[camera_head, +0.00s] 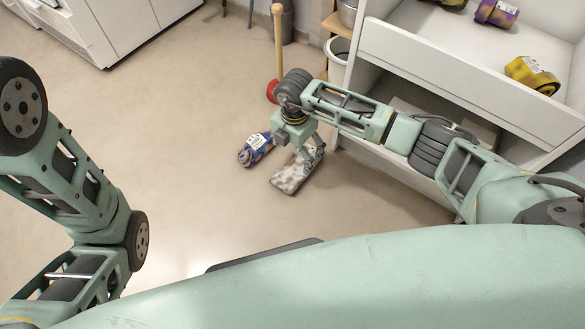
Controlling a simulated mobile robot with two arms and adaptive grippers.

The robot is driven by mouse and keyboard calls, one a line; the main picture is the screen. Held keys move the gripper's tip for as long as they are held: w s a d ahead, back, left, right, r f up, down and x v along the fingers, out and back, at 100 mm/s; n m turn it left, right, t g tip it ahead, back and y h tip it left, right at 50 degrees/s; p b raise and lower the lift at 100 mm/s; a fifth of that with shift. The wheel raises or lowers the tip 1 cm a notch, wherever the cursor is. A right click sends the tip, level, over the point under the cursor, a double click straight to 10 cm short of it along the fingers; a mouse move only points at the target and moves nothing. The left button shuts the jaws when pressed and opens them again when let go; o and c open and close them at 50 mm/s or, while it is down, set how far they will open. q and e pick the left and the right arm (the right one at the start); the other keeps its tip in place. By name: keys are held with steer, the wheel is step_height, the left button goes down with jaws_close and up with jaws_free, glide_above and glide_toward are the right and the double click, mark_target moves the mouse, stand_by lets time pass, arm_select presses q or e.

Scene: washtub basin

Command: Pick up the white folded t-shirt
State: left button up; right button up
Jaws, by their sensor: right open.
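The white folded t-shirt (290,178), whitish with grey-brown blotches, lies on the floor near the middle of the view. My right gripper (304,156) points down over its far end, with its fingers open. The gripper hides part of the shirt's far end, and I cannot tell whether the fingers touch it. My left arm shows at the left edge, but its gripper is out of view.
A blue patterned folded cloth (256,149) with a white label lies just left of the shirt. A plunger (275,88) and a white bin (338,50) stand behind. A white shelf unit (450,67) holds rolled cloths at right. Floor is clear at left.

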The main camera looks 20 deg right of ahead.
mark_target(297, 163)
step_height(297, 163, down, 3)
steer(key=shift+r+b, duration=0.15)
steer(key=shift+b, duration=0.6)
steer(key=f+b, duration=0.5)
steer(key=shift+s+d, duration=0.2)
steer(key=shift+d, duration=0.2)
steer(key=shift+r, duration=0.2)
steer(key=shift+c, duration=0.4)
steer(key=c, duration=1.3)
